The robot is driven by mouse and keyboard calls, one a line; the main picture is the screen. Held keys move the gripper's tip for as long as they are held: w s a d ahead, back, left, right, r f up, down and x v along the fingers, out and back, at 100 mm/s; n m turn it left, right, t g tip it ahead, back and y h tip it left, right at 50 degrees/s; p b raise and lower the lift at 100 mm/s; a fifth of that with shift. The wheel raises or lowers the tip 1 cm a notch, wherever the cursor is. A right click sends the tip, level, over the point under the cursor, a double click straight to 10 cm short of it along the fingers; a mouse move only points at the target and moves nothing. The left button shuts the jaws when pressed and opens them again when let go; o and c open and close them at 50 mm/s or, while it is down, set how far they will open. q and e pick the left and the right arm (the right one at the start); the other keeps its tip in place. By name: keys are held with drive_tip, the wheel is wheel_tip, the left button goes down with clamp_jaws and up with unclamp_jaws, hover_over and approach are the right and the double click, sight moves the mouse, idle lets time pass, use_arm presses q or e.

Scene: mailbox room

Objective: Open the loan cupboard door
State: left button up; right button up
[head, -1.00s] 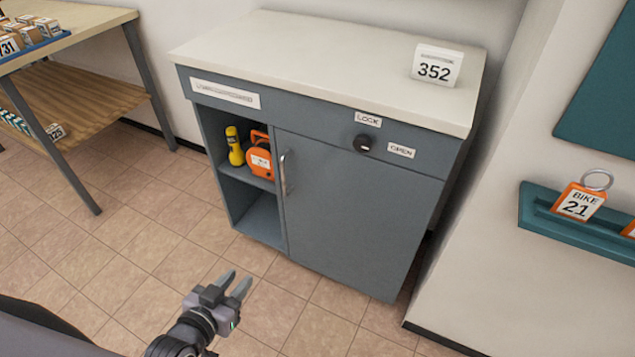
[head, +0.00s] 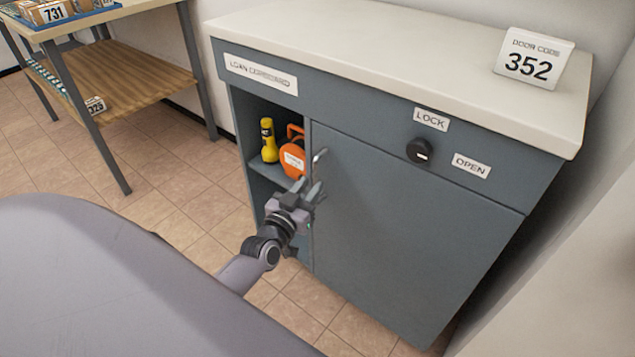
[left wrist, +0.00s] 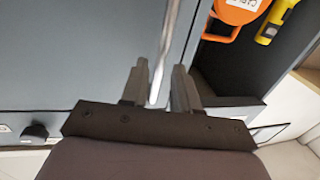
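The grey loan cupboard door (head: 400,225) looks closed, flush with its frame. Its metal handle (head: 319,156) is upright at the door's left edge; my left gripper hides most of it in the head view. My left gripper (head: 309,188) is at the handle, fingers apart. In the left wrist view, the handle bar (left wrist: 164,50) runs between the two fingers (left wrist: 158,90), with gaps on both sides. The black knob (head: 420,150) sits between the LOCK label (head: 431,119) and the OPEN label (head: 472,165). My right gripper is not in view.
An open shelf left of the door holds a yellow torch (head: 268,140) and an orange case (head: 293,158). A sign reading 352 (head: 534,55) stands on the cupboard top. A wooden table (head: 120,88) is at the left. The floor before the cupboard looks clear.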

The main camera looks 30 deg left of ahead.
sight(314, 182)
use_arm(q)
drive_tip(key=shift+w+a+b, duration=0.2)
drive_tip(key=shift+w+b, duration=0.15)
drive_tip(key=shift+w, duration=1.35)
clamp_jaws()
drive_tip(key=shift+s, duration=0.1)
